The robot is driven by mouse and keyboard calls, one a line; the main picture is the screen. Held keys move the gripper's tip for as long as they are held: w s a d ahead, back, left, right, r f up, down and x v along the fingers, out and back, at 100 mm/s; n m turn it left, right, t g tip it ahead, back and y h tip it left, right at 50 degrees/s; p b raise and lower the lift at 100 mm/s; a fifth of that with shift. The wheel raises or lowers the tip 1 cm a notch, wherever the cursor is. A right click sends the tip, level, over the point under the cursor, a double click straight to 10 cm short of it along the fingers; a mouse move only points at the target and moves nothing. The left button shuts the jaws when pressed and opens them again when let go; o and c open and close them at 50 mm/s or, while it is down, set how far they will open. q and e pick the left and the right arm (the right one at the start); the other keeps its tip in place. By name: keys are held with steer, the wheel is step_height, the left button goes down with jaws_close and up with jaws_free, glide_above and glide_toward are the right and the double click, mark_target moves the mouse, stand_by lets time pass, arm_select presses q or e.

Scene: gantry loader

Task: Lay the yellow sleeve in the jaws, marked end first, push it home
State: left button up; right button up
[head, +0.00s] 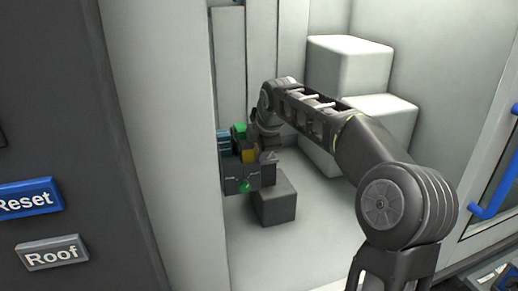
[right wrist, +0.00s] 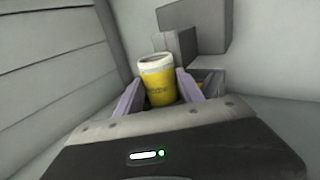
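The yellow sleeve (right wrist: 157,88) has a white end and dark lettering. In the right wrist view it stands between the two lavender fingers of my right gripper (right wrist: 160,84), which close on its sides. Grey blocks (right wrist: 174,47), which look like the jaws, rise just behind it; whether it touches them I cannot tell. In the head view my right arm reaches into the machine, and its fingers are hidden. A yellow patch (head: 250,156) shows there among dark grey blocks (head: 240,178); I cannot tell whether it is the sleeve. My left gripper is out of view.
Green (head: 239,130) and teal (head: 224,144) parts sit by the dark blocks. A grey cube (head: 275,200) is on the bay floor. Large white blocks (head: 348,68) stand behind my arm. A pale wall (head: 160,120) bounds the left; Reset (head: 28,198) and Roof (head: 52,253) buttons are beyond it.

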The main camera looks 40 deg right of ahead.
steer(key=o, duration=0.4)
steer(key=shift+a, duration=0.2)
steer(key=shift+o, duration=0.4)
steer(key=shift+f, duration=0.1)
steer(key=v, duration=0.8)
steer(key=shift+d+b, duration=0.15)
steer(key=shift+b, duration=0.2)
steer(key=shift+r, duration=0.2)
